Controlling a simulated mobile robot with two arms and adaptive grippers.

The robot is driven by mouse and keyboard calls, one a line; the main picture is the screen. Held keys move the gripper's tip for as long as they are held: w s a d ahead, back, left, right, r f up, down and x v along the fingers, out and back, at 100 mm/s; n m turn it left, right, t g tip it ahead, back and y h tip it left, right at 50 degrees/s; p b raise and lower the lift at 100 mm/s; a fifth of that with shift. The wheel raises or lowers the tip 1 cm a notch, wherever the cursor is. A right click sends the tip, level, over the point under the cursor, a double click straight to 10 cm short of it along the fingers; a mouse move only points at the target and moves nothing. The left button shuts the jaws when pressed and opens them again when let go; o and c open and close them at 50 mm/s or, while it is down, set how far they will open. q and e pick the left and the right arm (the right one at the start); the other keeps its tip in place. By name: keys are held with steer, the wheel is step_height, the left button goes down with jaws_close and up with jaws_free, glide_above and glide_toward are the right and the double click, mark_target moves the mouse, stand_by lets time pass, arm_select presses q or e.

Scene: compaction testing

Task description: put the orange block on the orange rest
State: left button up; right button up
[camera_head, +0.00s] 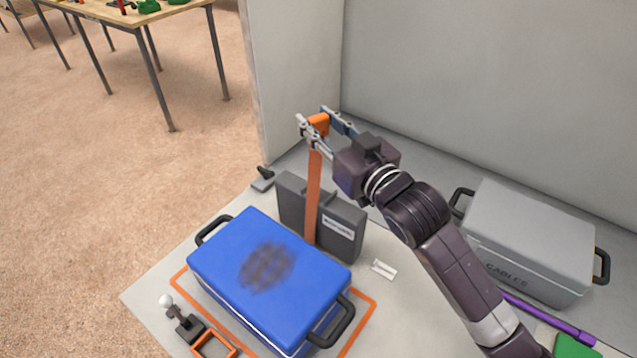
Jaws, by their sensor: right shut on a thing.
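The orange block (318,121) is between the fingertips of my right gripper (320,124), which is shut on it, high above the worktop. A tall, duller orange upright (313,195) shows directly below the block, in front of the dark grey case. I cannot tell whether block and upright touch, or whether the upright is the orange rest. A small orange square frame (230,351) lies at the front edge, partly cut off by the picture. My left gripper is not in view.
A blue lidded box (215,263) with a dark smudge stands inside an orange outline. Behind it is a dark grey case (345,220). A grey box (530,225) marked "CABLES" and a purple bar (545,318) are at right. Grey walls close the back.

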step_height(320, 180, down, 10)
steer(key=shift+f, duration=2.5)
steer(key=shift+f, duration=0.2)
steer(key=o, duration=1.2)
steer(key=shift+c, duration=0.2)
steer(key=shift+r, duration=0.1)
